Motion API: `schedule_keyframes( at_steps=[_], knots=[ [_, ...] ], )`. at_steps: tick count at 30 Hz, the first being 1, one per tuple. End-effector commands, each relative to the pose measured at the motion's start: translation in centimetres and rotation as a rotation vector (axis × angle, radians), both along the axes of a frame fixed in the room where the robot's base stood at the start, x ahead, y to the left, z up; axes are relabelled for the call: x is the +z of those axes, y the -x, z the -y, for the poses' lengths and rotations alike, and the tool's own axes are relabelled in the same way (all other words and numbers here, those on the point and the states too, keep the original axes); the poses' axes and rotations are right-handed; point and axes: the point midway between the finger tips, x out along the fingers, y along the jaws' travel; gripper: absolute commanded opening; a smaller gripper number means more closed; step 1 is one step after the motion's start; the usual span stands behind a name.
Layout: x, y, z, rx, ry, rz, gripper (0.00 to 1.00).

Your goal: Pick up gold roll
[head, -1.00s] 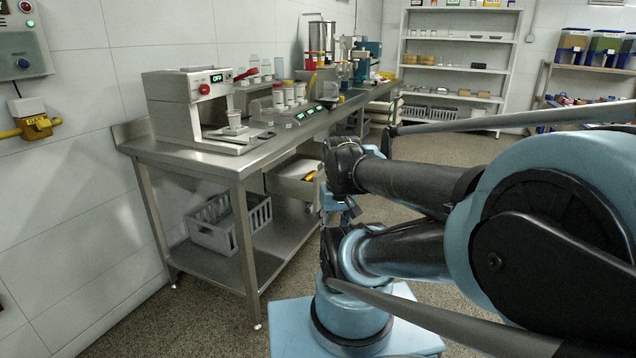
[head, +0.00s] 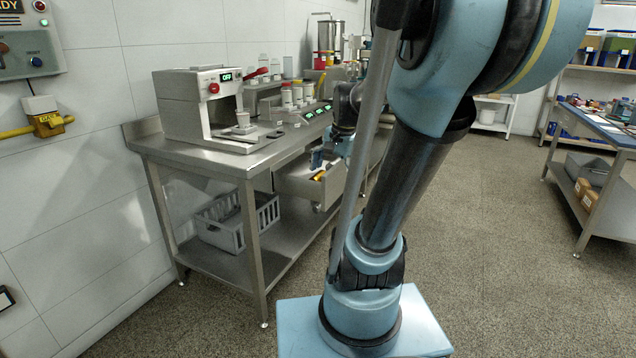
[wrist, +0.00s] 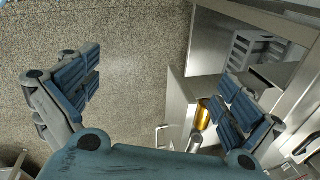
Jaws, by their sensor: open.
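The gold roll (wrist: 203,115) lies in an open metal drawer (wrist: 178,104), close to the right finger of my gripper in the wrist view. The finger hides part of the roll. A silvery cylinder lies just below it in the drawer. My gripper (wrist: 158,90) is open and empty, its fingers wide apart over the speckled floor and the drawer's edge. In the head view the pulled-out drawer (head: 299,186) is under the steel bench, with a small yellow-orange item (head: 319,175) at its rim. My gripper (head: 322,160) shows small there beside the drawer, partly behind my arm.
The steel bench (head: 190,155) bears a boxy machine (head: 185,100) and several white jars. A grey crate (head: 235,220) sits on its lower shelf. Another table (head: 600,130) stands at the right. The floor between is clear.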

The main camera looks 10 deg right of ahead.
Motion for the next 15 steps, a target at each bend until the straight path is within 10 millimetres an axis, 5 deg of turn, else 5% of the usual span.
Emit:
schedule_keyframes(
  at_steps=[15],
  knots=[
    [3.5,-15.8,2.7,-0.748,-0.259,-0.124,1.0]
  ],
)
